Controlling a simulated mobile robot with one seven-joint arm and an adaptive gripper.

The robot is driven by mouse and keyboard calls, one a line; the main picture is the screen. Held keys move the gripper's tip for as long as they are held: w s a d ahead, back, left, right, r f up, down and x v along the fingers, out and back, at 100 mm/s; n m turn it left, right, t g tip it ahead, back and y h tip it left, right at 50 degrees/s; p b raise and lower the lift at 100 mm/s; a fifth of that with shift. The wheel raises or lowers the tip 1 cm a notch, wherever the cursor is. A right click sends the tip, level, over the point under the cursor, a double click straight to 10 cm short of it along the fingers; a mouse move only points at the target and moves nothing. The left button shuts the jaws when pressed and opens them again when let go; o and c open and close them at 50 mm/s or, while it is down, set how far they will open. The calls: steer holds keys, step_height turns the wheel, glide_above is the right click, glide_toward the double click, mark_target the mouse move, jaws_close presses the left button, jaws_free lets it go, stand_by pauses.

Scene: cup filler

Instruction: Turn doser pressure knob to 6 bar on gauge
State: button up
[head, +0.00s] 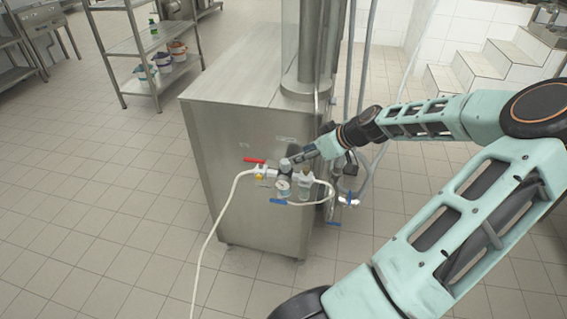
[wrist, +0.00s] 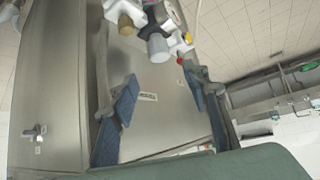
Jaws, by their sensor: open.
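The doser's air regulator sits on the side of a steel cabinet (head: 235,165). Its round white gauge (head: 283,187) faces the head view, but the needle is too small to read. The grey pressure knob (head: 285,167) is on top of the regulator. My gripper (head: 292,159) is close to the knob, coming from the upper right. In the wrist view the grey knob (wrist: 158,48) shows just ahead of the fingertips, roughly between them. My gripper (wrist: 160,80) is open with nothing between its blue pads. Contact with the knob cannot be seen.
A red valve handle (head: 253,160) is left of the regulator and a blue handle (head: 278,202) is below it. A white hose (head: 217,222) hangs to the floor. Pipes rise behind the arm. A shelf rack (head: 140,45) stands at the back left. The tiled floor on the left is clear.

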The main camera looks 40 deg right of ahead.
mark_target(286, 161)
steer(key=x, duration=1)
steer(key=shift+b, duration=0.4)
jaws_close()
